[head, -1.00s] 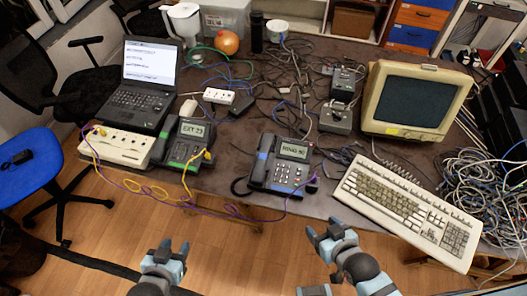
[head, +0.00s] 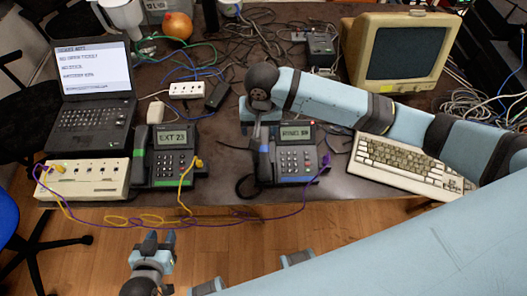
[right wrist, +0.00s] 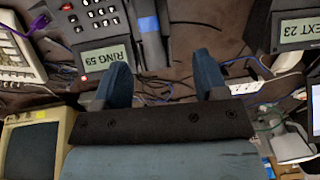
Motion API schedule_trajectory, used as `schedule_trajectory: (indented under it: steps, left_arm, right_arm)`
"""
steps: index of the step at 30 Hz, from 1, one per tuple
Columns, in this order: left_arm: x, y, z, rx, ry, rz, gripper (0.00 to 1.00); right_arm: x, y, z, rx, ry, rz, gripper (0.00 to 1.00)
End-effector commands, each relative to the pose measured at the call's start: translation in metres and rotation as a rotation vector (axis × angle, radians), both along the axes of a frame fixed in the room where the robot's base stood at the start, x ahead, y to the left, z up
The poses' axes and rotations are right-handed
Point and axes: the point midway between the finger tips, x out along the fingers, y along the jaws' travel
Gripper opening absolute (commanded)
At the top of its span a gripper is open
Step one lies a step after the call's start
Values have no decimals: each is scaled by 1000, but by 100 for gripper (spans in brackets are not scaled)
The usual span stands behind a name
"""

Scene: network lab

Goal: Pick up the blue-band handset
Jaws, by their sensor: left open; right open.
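The blue-band handset (head: 263,164) lies in its cradle on the left side of the dark desk phone (head: 297,160). In the right wrist view the handset (right wrist: 150,28) shows its blue band, with its near end between the fingertip lines. My right gripper (right wrist: 160,60) is open, one finger on each side of that end; I cannot tell if they touch it. In the head view my right gripper (head: 260,112) is above the phone's back edge, its fingers mostly hidden by the wrist. My left gripper (head: 159,238) is open and empty, low in front of the table.
A green-band phone (head: 173,150) stands to the left, beside a cream box (head: 84,181) with yellow and purple cables. A laptop (head: 95,90), power strip (head: 187,90), cream monitor (head: 403,52) and keyboard (head: 410,166) surround the phones. Loose cables lie behind.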

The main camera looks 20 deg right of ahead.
Motion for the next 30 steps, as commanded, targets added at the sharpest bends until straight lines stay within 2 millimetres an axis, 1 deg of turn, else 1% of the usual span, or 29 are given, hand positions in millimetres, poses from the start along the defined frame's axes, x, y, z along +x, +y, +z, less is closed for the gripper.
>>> schedule_trajectory:
  steps: [2,5,8,12,15,18,23,30]
  left_arm:
    - [-1,0,-3,-1,2,0,43]
    - [-2,0,-4,0,3,0,43]
    - [-1,0,-4,0,2,1,43]
    - [-1,2,-4,1,2,3,43]
    - [0,2,-4,2,0,3,43]
    - [0,3,-4,3,-1,4,43]
    - [1,3,-4,3,-2,4,43]
    - [1,3,-2,4,-1,3,43]
  right_arm:
    - [3,-7,2,-38,13,-21,66]
    - [4,-11,-4,-57,24,-36,66]
    - [3,-11,-21,-58,26,-38,66]
    - [3,-11,-49,-57,25,-37,66]
    - [3,-11,-66,-57,24,-36,66]
    - [3,-11,-76,-55,22,-36,66]
    - [2,-11,-86,-55,22,-35,66]
    - [0,-13,-121,-56,22,-35,66]
